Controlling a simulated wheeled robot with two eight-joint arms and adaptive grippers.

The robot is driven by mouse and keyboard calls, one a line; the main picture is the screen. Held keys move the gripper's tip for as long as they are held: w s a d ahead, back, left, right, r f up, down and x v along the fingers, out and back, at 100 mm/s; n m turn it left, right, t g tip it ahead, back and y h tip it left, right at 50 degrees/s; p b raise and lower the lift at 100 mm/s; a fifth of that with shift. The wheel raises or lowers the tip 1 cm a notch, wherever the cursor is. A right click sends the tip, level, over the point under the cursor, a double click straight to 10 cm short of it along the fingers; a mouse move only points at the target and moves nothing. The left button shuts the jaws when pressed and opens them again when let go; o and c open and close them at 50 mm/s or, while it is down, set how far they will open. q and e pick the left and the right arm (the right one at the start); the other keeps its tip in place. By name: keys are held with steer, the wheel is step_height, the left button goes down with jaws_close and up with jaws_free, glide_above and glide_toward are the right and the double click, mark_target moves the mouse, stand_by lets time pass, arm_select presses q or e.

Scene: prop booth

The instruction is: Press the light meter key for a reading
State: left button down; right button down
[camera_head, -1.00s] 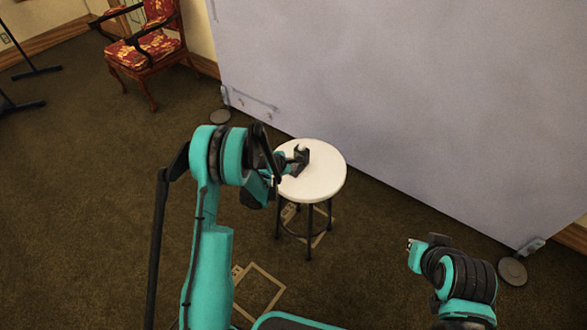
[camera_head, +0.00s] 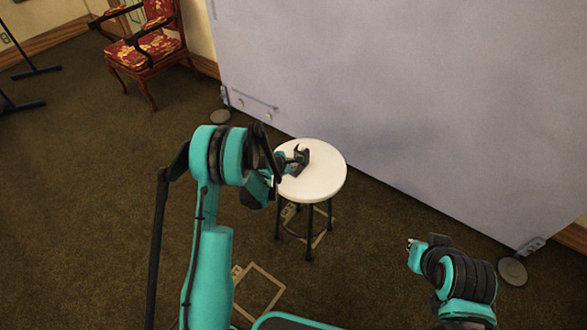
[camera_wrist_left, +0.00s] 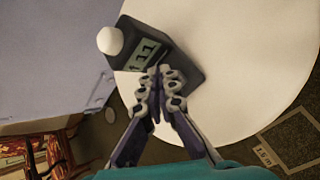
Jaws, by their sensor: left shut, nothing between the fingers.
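The light meter (camera_head: 301,155) is a small dark grey box on the round white stool top (camera_head: 318,184). In the left wrist view the meter (camera_wrist_left: 184,50) shows a white dome (camera_wrist_left: 110,40) at one end and a pale display (camera_wrist_left: 141,56) with dark digits. My left gripper (camera_head: 290,163) is shut and empty. In the wrist view its fingertips (camera_wrist_left: 159,75) are at the meter's face beside the display, covering part of it. The key is not visible, and I cannot tell whether the fingertips touch it.
A large grey panel (camera_head: 400,90) stands close behind the stool, on feet with round weights (camera_head: 513,271). A red patterned armchair (camera_head: 148,50) is at the back left. Floor left of the stool is open. My right arm is at the lower right.

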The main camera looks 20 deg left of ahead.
arm_select(q)
steer(key=shift+f, duration=0.4)
steer(key=shift+f, duration=0.4)
stand_by(0.6)
steer(key=shift+r, duration=0.1)
steer(key=shift+r+p, duration=0.35)
steer(key=shift+r, duration=0.4)
steer(key=shift+r+p, duration=1.35)
steer(key=shift+r, duration=1.15)
